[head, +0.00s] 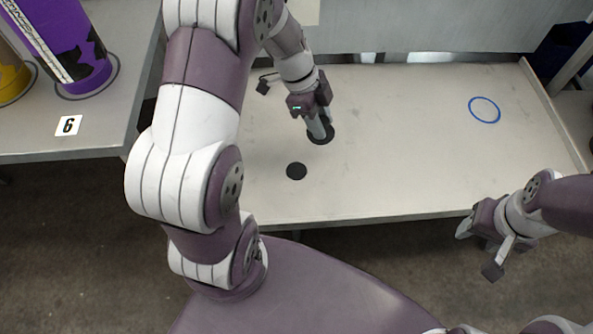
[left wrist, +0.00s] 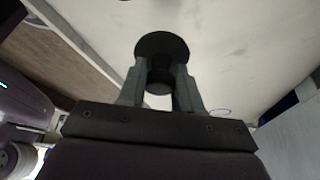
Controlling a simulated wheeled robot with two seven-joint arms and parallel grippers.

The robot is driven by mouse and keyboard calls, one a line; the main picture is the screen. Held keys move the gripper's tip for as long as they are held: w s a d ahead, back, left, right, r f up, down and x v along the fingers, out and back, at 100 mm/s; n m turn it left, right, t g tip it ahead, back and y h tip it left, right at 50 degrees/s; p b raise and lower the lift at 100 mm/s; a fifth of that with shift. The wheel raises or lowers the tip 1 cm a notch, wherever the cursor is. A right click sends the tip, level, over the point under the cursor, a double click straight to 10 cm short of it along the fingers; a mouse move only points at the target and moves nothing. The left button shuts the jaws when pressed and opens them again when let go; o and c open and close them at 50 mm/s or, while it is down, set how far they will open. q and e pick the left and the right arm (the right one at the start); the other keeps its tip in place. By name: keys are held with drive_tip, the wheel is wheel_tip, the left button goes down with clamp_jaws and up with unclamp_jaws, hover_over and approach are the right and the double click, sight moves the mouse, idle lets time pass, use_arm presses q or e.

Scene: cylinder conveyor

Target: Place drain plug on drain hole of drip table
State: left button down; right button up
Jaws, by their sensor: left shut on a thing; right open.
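The drain plug (head: 320,137) is a black piece with a wide round disc. It also shows in the left wrist view (left wrist: 162,46), with a narrower neck between the fingers. My left gripper (head: 319,127) points down over the drip table (head: 400,160) and is shut on the plug. Whether the plug touches the table is hard to tell. The drain hole (head: 297,171) is a dark round spot in the table, nearer to me and slightly left of the plug. My right gripper (head: 478,249) is open and empty, near the table's front edge at right.
A blue ring (head: 485,110) is marked on the table's right part. A small dark object (head: 263,86) with a cable lies near the back left.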

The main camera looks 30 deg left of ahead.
use_arm(q)
drive_tip(key=s+f, duration=0.1)
drive_tip(key=s, duration=0.1)
drive_tip(key=s+a+f+b, duration=0.1)
drive_tip(key=s+f, duration=0.1)
drive_tip(key=s+a+f, duration=0.1)
drive_tip(key=s, duration=0.1)
drive_tip(key=shift+s+a+f+b, duration=0.1)
drive_tip(key=shift+s+f+b, duration=0.1)
drive_tip(key=shift+s+b, duration=0.15)
wheel_tip(320, 180, down, 4)
drive_tip(key=shift+s+b, duration=0.1)
drive_tip(key=shift+b, duration=0.85)
drive_tip(key=shift+f, duration=0.1)
drive_tip(key=c, duration=0.8)
unclamp_jaws()
